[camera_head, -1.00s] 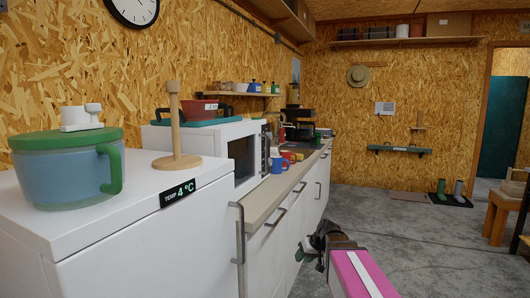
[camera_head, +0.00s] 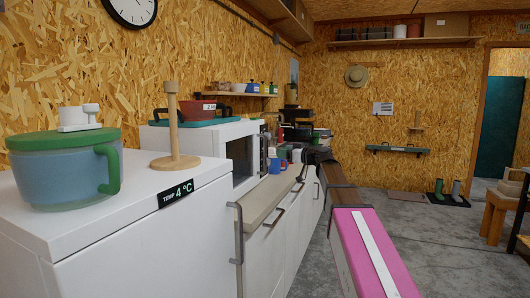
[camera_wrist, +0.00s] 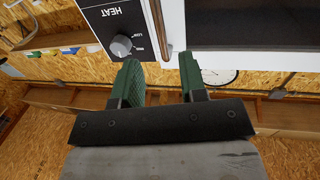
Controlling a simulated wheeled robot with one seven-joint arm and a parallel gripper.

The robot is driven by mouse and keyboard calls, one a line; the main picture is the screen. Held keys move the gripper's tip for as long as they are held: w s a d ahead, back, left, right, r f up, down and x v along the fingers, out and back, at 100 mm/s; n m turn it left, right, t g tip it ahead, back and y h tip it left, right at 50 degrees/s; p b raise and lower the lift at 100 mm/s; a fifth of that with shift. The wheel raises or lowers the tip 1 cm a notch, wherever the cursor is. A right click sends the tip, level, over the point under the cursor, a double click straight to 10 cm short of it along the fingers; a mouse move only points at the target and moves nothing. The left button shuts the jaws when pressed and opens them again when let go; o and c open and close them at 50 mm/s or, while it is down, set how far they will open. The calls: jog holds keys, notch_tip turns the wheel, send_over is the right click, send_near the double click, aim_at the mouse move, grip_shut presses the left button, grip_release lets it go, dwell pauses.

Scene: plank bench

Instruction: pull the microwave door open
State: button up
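The white microwave (camera_head: 205,138) stands on the counter along the left wall, its door shut. Its dark door window (camera_head: 241,160) and upright handle (camera_head: 264,153) face right. In the wrist view, the handle (camera_wrist: 158,28) stands between the control panel (camera_wrist: 108,22) marked HEAT and the door window (camera_wrist: 235,24). My gripper (camera_wrist: 160,82) has two green fingers spread apart with nothing between them. The handle is beyond the fingertips, roughly in line with the gap; contact is not visible. In the head view, my arm hides part of the counter.
Coloured mugs (camera_head: 281,165) stand on the counter (camera_head: 262,200) near the microwave. A red pot (camera_head: 199,111) sits on top of the microwave. The white fridge (camera_head: 140,230) in front carries a wooden stand (camera_head: 174,130) and a lidded pot (camera_head: 62,175). The grey floor at right is largely clear.

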aim_at(265, 150)
jog(key=x, duration=0.9)
jog(key=shift+w+a+f, duration=0.1)
jog(key=shift+w+a, duration=0.1)
jog(key=shift+a, duration=0.1)
grip_shut()
